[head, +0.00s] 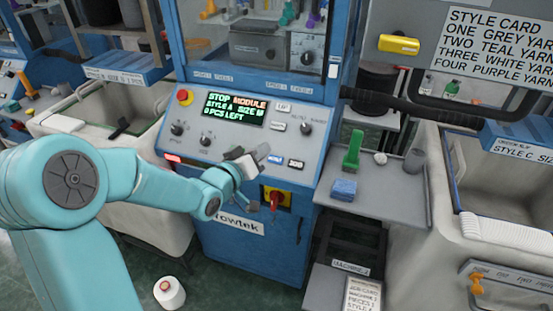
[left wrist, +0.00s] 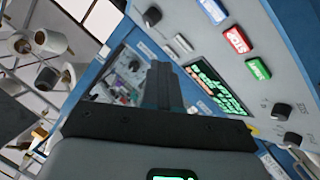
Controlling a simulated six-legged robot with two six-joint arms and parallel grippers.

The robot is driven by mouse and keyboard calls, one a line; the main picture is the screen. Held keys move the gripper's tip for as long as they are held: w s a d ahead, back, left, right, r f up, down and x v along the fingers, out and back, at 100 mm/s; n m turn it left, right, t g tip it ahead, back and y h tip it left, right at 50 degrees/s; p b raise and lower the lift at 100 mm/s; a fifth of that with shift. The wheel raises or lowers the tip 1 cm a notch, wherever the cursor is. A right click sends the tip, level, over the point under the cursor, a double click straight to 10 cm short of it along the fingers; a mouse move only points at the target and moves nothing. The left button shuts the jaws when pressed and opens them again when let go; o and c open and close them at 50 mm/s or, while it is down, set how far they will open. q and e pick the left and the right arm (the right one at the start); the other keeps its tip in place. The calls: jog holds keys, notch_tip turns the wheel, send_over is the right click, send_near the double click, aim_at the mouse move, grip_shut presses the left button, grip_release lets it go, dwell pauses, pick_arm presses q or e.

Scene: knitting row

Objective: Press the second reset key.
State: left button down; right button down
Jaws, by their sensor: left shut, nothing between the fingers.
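Two small pale keys, an upper (head: 283,106) and a lower (head: 278,127), sit right of the display. Their labels are too small to read, so I cannot tell which is the second reset key. My left gripper (head: 262,153) is shut and empty over the panel's lower middle, beside the blue key (head: 275,159). Contact cannot be told. In the left wrist view its shut fingers (left wrist: 165,85) show before the machine. My right gripper is not in view.
A red stop knob (head: 185,97) and several black dials surround the display. Red STOP (left wrist: 236,39) and green START (left wrist: 258,68) keys show in the left wrist view. A red-and-yellow switch (head: 276,198) is below the panel. A side shelf (head: 385,190) stands right.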

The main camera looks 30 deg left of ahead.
aim_at(268, 159)
pick_arm(q)
jog(key=shift+w+d+f, duration=0.1)
jog(key=w+f+b, duration=0.1)
jog(key=f, duration=0.1)
jog(key=w+f+b, duration=0.1)
jog(key=w+f, duration=0.1)
jog(key=w+a+f+b, duration=0.1)
jog(key=f, duration=0.1)
jog(key=shift+w+b, duration=0.2)
jog(key=shift+b, duration=0.1)
jog(key=shift+w+a+f+b, duration=0.1)
jog(key=shift+w+f+b, duration=0.25)
jog(key=shift+w+f, duration=0.05)
dwell(1.6)
jog(key=shift+w+f+b, duration=0.3)
jog(key=shift+b, duration=0.3)
